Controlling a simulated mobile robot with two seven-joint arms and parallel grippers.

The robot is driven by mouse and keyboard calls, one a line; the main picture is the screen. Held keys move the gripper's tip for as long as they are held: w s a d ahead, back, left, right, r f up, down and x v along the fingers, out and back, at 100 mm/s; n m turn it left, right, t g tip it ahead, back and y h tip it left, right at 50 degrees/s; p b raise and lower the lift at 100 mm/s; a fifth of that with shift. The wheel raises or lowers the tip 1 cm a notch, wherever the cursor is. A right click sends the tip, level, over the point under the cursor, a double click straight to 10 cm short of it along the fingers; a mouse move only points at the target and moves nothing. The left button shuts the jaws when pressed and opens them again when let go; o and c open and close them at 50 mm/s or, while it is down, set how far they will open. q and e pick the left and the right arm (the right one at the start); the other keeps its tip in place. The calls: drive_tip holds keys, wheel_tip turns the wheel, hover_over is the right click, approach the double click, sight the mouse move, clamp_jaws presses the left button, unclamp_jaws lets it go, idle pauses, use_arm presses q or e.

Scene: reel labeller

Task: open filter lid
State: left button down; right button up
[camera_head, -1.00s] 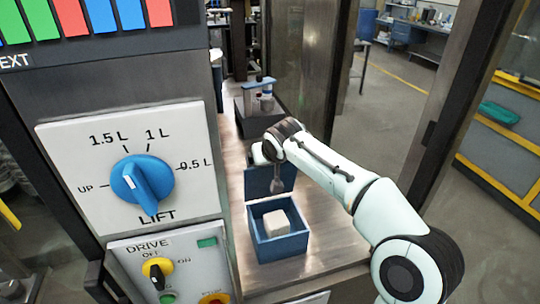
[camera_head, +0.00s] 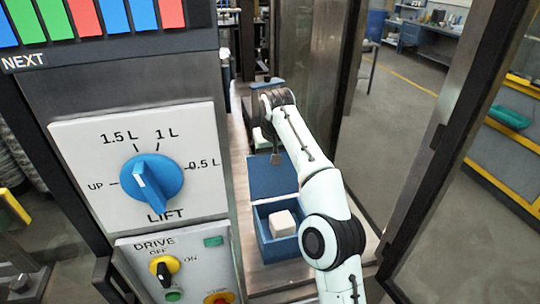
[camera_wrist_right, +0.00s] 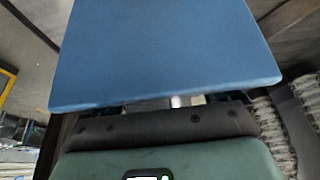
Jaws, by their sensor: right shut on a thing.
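A blue box (camera_head: 275,248) stands on the metal bench inside the machine, with a pale block (camera_head: 282,222) in it. Its blue lid (camera_head: 270,178) stands raised at the back of the box, so the inside shows from above. My right gripper (camera_head: 276,157) is at the upper edge of the lid, shut on it; the fingers are small in the head view. In the right wrist view the lid (camera_wrist_right: 165,50) fills the upper middle, and the gripper (camera_wrist_right: 178,101) meets its near edge. My left gripper is in neither view.
The panel with a blue LIFT knob (camera_head: 150,180) and a yellow DRIVE switch (camera_head: 163,268) stands close on the left. A dark metal post (camera_head: 460,130) stands on the right.

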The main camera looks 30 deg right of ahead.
drive_tip(key=shift+w+f, duration=0.1)
idle(0.6)
drive_tip(key=o, duration=1.2)
